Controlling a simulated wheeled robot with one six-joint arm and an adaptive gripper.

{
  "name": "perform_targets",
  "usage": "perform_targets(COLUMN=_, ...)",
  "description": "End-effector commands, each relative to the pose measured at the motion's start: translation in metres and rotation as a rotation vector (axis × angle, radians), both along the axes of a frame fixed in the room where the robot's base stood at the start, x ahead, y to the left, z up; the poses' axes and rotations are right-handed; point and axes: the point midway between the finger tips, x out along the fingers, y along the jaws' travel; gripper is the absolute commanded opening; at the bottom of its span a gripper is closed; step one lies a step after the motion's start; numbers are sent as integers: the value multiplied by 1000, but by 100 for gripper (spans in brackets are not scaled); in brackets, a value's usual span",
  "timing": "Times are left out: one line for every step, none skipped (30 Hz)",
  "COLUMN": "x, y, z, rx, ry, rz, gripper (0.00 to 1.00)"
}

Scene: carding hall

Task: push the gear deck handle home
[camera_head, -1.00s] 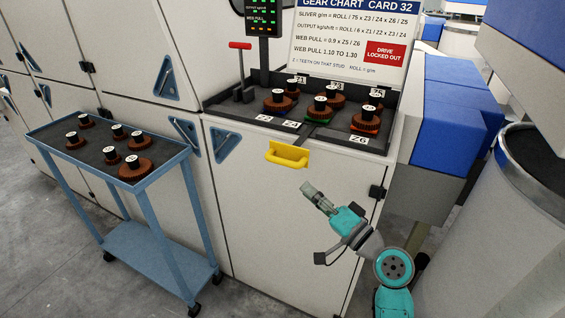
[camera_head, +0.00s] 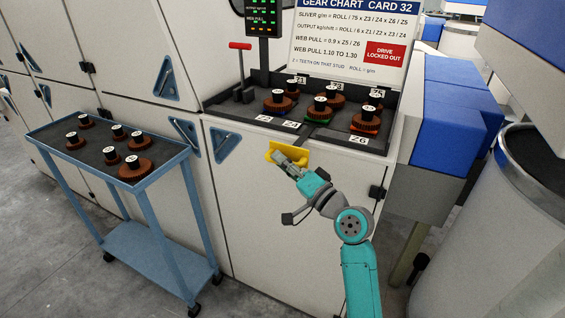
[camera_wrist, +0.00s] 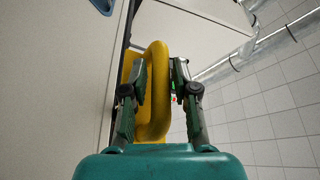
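The yellow handle (camera_head: 301,159) is on the pale cabinet front just below the gear deck (camera_head: 228,111). The dark deck holds several brown gears with black hubs. My gripper (camera_head: 279,158) is at the handle in the head view and hides part of it. In the wrist view the handle's bar (camera_wrist: 157,55) lies between the two fingers of my gripper (camera_wrist: 159,78), one on each side. The fingers are apart; whether either touches the bar is hard to tell.
A blue cart (camera_head: 158,172) with several gears stands to the left. A red-topped lever (camera_head: 241,46) rises at the deck's left. A sign (camera_head: 385,51) reads "DRIVE LOCKED OUT". A blue and grey unit (camera_head: 450,110) and a large can (camera_head: 480,230) stand to the right.

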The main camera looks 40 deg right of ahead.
Motion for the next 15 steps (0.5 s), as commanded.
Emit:
perform_targets(x=1, y=0, z=0, rx=0, ry=0, rz=0, gripper=29)
perform_targets(x=1, y=0, z=0, rx=0, ry=0, rz=0, gripper=29)
perform_targets(x=2, y=0, z=0, rx=0, ry=0, rz=0, gripper=29)
perform_targets(x=2, y=0, z=0, rx=0, ry=0, rz=0, gripper=29)
perform_targets(x=2, y=0, z=0, rx=0, ry=0, rz=0, gripper=29)
perform_targets(x=1, y=0, z=0, rx=0, ry=0, rz=0, gripper=29)
perform_targets(x=1, y=0, z=0, rx=0, ry=0, rz=0, gripper=29)
perform_targets(x=1, y=0, z=0, rx=0, ry=0, rz=0, gripper=29)
perform_targets(x=1, y=0, z=0, rx=0, ry=0, rz=0, gripper=21)
perform_targets(x=1, y=0, z=0, rx=0, ry=0, rz=0, gripper=14)
perform_targets(x=1, y=0, z=0, rx=0, ry=0, rz=0, gripper=6)
perform_targets(x=1, y=0, z=0, rx=0, ry=0, rz=0, gripper=0)
perform_targets(x=1, y=0, z=0, rx=0, ry=0, rz=0, gripper=0)
perform_targets(x=1, y=0, z=0, rx=0, ry=0, rz=0, gripper=0)
perform_targets(x=1, y=0, z=0, rx=0, ry=0, rz=0, gripper=0)
